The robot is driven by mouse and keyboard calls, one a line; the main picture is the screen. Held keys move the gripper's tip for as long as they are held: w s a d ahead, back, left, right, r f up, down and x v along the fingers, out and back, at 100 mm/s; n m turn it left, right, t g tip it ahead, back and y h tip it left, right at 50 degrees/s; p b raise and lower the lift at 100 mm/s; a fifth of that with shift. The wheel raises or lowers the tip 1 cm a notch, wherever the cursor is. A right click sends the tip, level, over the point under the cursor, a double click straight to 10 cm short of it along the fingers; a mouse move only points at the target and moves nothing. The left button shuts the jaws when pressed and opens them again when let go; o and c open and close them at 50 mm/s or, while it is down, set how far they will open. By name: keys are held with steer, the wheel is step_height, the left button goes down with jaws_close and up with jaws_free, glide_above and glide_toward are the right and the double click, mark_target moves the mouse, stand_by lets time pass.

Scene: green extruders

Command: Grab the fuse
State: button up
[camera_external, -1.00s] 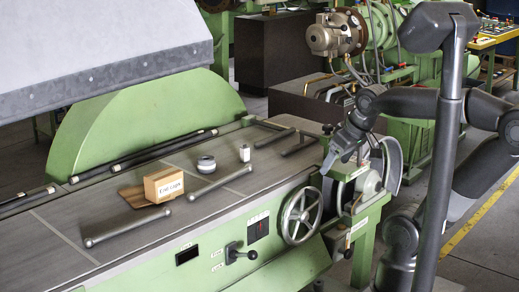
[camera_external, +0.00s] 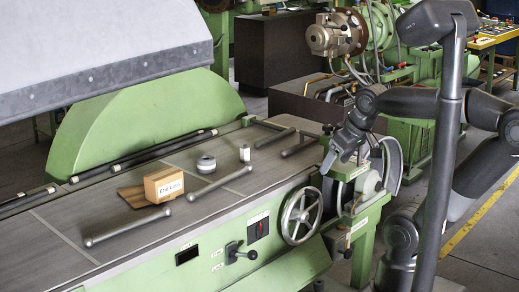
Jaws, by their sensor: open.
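A small white cylinder (camera_external: 244,153) with darker ends, which looks like the fuse, stands upright on the grey top of the green machine. My gripper (camera_external: 335,162) is at the right end of this machine, pointing down and to the left. It is open, with nothing seen between its fingers. It is well to the right of the white cylinder and apart from it. The fingers are small and dark in this view, so their exact gap is hard to make out.
A grey-white ring (camera_external: 206,163) lies left of the cylinder. A box labelled "End Caps" (camera_external: 164,184) sits on a brown board (camera_external: 133,197). Bar handles (camera_external: 220,184) stand on the machine top (camera_external: 120,212). A handwheel (camera_external: 301,215) is on the front. Open surface surrounds the cylinder.

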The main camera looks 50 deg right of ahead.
steer(key=shift+c, duration=0.6)
steer(key=c, duration=0.5)
steer(key=w+d+r, duration=0.1)
steer(key=w+r, duration=0.1)
steer(key=w, duration=0.4)
steer(key=w+d+r, duration=0.1)
steer(key=w+r, duration=0.2)
steer(key=w, duration=0.3)
steer(key=m+g, duration=0.1)
glide_above(245, 147)
steer(key=s, duration=0.3)
step_height(245, 147, down, 12)
steer(key=f, duration=0.1)
steer(key=shift+h, duration=0.3)
steer(key=x, duration=0.9)
steer(key=shift+w+f, duration=0.2)
steer(key=shift+w, duration=0.05)
